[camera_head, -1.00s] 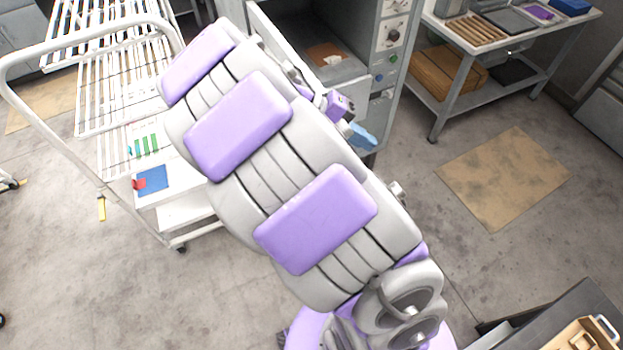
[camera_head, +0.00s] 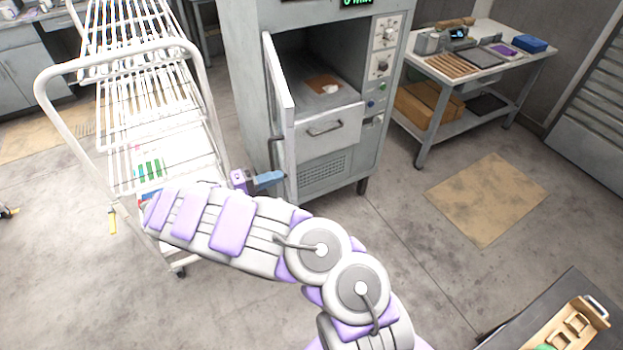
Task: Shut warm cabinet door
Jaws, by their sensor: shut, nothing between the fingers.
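The warm cabinet (camera_head: 250,85) is a grey upright unit with an open compartment. Its door (camera_head: 280,95) stands open at the left of the opening, swung out toward me and seen nearly edge-on. A handle (camera_head: 272,152) shows low on the door's outer side. My gripper (camera_head: 280,177), with blue fingers and a purple wrist, is shut and empty. It is at the lower left of the door, fingers pointing right toward the door's lower end. I cannot tell whether they touch it.
A white wire rack cart (camera_head: 205,110) stands close left of the cabinet, behind my arm. A drawer front (camera_head: 325,132) sits below the opening. A side table (camera_head: 490,40) is at the right. A tan floor mat (camera_head: 488,200) lies on open floor. A dark bench corner (camera_head: 530,315) is at lower right.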

